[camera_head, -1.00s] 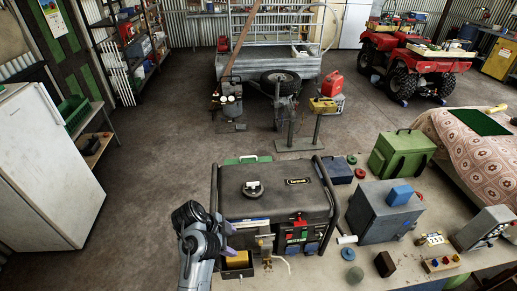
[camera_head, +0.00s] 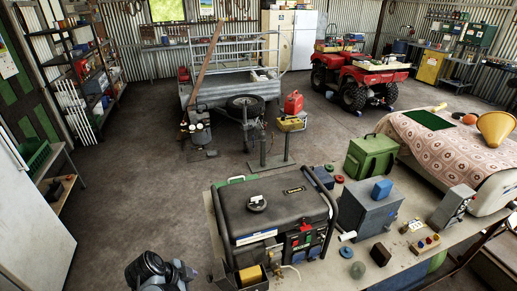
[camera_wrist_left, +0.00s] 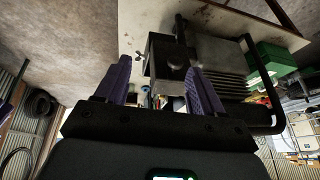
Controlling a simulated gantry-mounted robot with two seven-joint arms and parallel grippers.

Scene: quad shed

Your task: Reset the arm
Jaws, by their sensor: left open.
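My left arm shows at the bottom of the head view, left of the dark generator (camera_head: 275,212); the left gripper's jaws are below the picture's edge there. In the left wrist view my left gripper (camera_wrist_left: 152,80) is open, its two purple fingers spread apart with nothing seen held between them. The generator (camera_wrist_left: 215,70) shows beyond the fingers in that view, apart from them as far as I can tell. My right gripper is in neither view.
The generator stands on a workbench (camera_head: 318,272) with a grey box (camera_head: 368,212), a green case (camera_head: 371,155) and small parts. A white fridge (camera_head: 30,230) stands at the left. A trailer (camera_head: 230,90) and a red quad (camera_head: 360,78) stand farther back.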

